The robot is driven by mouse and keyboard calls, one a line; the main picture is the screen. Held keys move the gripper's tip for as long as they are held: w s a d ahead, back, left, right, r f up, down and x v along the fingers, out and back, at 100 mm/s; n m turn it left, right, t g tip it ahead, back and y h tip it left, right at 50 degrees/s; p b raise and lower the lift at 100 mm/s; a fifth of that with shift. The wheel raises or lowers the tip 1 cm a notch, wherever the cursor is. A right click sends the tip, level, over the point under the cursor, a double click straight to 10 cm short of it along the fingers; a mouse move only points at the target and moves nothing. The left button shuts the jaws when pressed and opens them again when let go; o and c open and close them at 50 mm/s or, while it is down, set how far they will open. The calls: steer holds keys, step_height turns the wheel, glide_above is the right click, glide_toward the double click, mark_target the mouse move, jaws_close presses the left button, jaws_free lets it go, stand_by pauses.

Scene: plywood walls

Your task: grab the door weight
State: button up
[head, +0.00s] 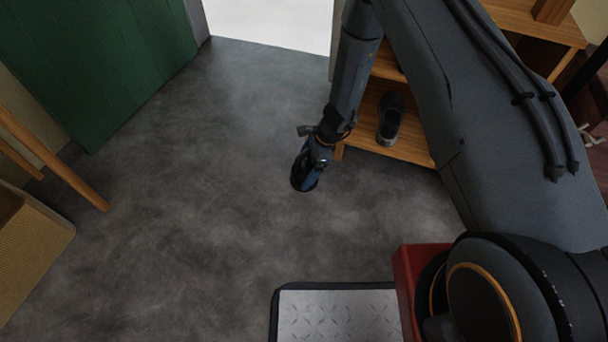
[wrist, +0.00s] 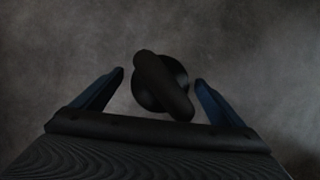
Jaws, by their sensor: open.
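The door weight (wrist: 160,85) is a dark, rounded body with a thick bar-like handle across its top, on the grey floor in the wrist view. My gripper (wrist: 160,76) is open, with one blue-dark finger on each side of the weight and a visible gap to each. The handle slants from upper left to lower right between the fingers. In the head view my gripper (head: 314,160) points down near the middle of the floor, and the dark weight (head: 302,184) shows partly hidden at its tips. I cannot tell the exact height gap between them.
A wooden shelf (head: 400,148) with a dark shoe (head: 390,118) stands right of my gripper. A green door (head: 90,60) is at the upper left, beside a bright opening (head: 270,20). Wooden furniture (head: 35,240) stands at the left. The floor between is clear.

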steer(key=shift+a+f, duration=0.15)
steer(key=shift+f, duration=0.3)
steer(key=c, duration=2)
steer(key=shift+r, duration=0.15)
steer(key=shift+c, duration=0.8)
steer(key=shift+r, duration=0.1)
